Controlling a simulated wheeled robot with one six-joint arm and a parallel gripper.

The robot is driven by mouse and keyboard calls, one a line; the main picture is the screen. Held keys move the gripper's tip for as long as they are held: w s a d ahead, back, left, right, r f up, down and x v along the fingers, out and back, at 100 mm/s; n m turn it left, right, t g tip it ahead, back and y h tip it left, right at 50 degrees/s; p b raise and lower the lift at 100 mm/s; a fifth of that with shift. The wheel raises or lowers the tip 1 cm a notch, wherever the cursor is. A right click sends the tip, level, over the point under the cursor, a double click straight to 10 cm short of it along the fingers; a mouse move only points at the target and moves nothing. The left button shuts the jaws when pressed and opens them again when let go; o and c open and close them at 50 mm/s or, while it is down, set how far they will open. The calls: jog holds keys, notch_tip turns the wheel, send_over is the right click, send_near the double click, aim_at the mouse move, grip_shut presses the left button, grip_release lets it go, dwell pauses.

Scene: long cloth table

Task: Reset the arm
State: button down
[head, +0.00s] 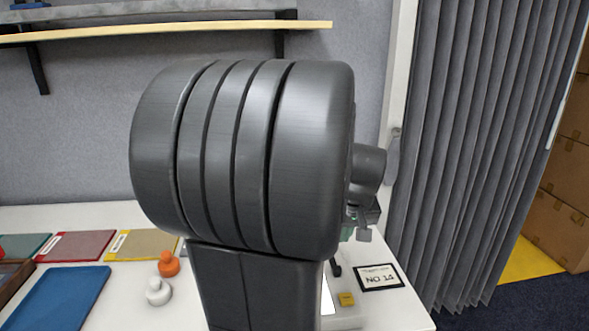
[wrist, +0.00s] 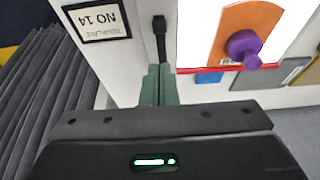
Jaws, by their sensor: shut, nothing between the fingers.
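My gripper (wrist: 158,84) shows in the wrist view as two green fingers side by side, closed with nothing between them. It is over the white table near the sign. In the head view, my own arm fills the middle and hides most of the gripper and much of the table behind it.
An orange knobbed piece (head: 168,264), a white one (head: 158,291) and a blue tray (head: 62,298) are left. A purple knobbed piece (wrist: 243,47) is on an orange plate (wrist: 252,22).

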jog(key=x, duration=0.6)
jog(key=shift+w+f, duration=0.2)
jog(key=w+f, duration=0.1)
jog(key=w, duration=0.2)
jog(key=w+f+p, duration=0.1)
jog(key=w+f, duration=0.3)
jog(key=w, duration=0.1)
jog(key=shift+w+a+f+p, duration=0.1)
jog(key=shift+w+a+p, duration=0.05)
jog(key=shift+w+p, duration=0.2)
jog(key=shift+w, duration=1)
jog(key=shift+s, duration=0.1)
